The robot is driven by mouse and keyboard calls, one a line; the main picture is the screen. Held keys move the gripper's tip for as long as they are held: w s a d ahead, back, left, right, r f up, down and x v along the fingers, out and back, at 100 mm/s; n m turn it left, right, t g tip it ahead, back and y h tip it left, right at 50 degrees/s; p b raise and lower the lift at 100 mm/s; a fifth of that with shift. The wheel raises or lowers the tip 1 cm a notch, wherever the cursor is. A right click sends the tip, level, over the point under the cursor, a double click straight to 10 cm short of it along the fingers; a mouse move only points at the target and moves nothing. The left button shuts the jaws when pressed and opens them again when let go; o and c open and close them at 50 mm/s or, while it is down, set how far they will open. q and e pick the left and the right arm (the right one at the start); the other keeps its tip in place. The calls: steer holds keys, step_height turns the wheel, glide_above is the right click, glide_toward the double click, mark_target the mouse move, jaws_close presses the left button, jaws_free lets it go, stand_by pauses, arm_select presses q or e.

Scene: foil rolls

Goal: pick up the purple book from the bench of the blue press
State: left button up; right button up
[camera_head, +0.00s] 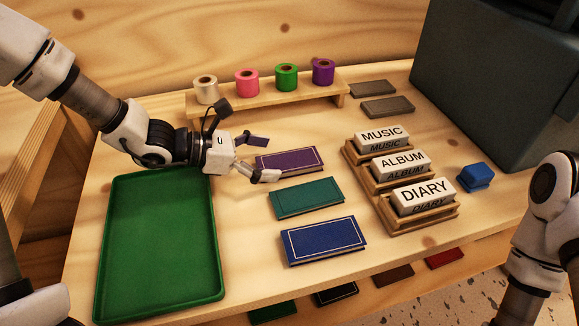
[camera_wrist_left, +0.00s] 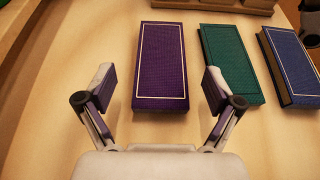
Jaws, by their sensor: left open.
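The purple book (camera_head: 289,160) with a pale line border lies flat on the light wood bench (camera_head: 240,290), behind a teal book and a blue book. My left gripper (camera_head: 262,158) is open and empty at the book's left end. In the left wrist view the purple book (camera_wrist_left: 160,65) lies straight ahead, its near end between and just beyond the spread fingers of my left gripper (camera_wrist_left: 159,90). I cannot tell whether a finger touches it. My right gripper is not in view; part of my right arm shows at the right edge.
The teal book (camera_head: 307,198) and blue book (camera_head: 323,240) lie in front. A green tray (camera_head: 104,240) is at left. A rack of foil rolls (camera_head: 270,107) stands behind. Stepped holders with MUSIC (camera_head: 382,138), ALBUM and DIARY blocks stand right, near a dark press body (camera_head: 490,90).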

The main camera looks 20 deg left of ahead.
mark_target(292, 160)
arm_select(q)
steer(key=b+x, duration=0.1)
steer(key=x, duration=0.4)
steer(key=shift+r, duration=0.1)
steer(key=shift+s, duration=0.1)
steer(key=shift+c, duration=0.6)
steer(key=c, duration=1.2)
steer(key=shift+o, duration=0.2)
steer(key=shift+r, duration=0.2)
